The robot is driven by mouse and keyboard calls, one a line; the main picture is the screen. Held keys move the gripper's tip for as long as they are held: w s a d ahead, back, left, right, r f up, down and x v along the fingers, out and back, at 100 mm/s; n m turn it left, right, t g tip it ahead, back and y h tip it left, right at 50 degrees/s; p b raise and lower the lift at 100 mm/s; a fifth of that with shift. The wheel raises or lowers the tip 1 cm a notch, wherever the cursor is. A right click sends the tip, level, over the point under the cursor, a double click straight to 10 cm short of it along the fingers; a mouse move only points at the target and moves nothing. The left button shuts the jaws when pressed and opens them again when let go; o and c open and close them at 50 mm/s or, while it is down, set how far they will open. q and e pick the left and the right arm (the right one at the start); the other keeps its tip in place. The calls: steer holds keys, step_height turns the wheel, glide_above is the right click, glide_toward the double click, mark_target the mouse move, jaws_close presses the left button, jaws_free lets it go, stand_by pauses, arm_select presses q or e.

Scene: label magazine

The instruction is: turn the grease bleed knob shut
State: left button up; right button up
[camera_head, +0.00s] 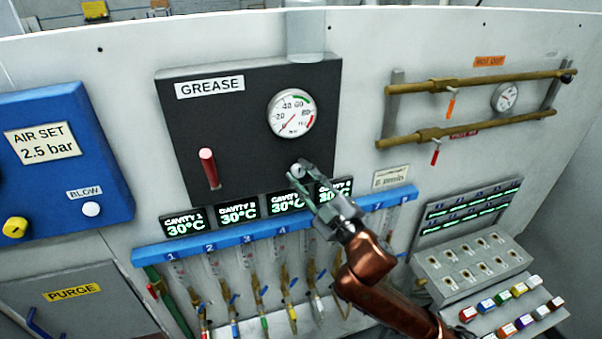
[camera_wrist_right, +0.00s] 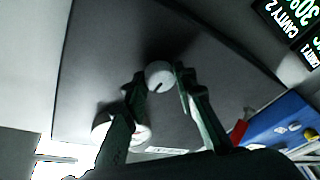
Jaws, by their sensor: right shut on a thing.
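The grease bleed knob (camera_head: 297,171) is a small pale round knob low on the right of the dark grease panel (camera_head: 245,130), below the pressure gauge (camera_head: 291,113). In the right wrist view the knob (camera_wrist_right: 159,74) shows a short dark mark near its rim. My right gripper (camera_head: 303,174) reaches in from the lower right and is shut on the knob, with one finger on each side in the wrist view (camera_wrist_right: 161,82). The gauge needle points to the lower left. My left gripper is in neither view.
A red lever (camera_head: 209,168) stands at the panel's left. Lit cavity displays (camera_head: 238,211) and a blue manifold rail (camera_head: 150,255) with several hoses lie just below my right gripper. Brass pipes (camera_head: 480,85) with valves run at the right. A blue air box (camera_head: 50,195) is at far left.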

steer(key=shift+f, duration=0.1)
steer(key=o, duration=1.2)
steer(key=shift+c, duration=0.2)
steer(key=v, duration=1.2)
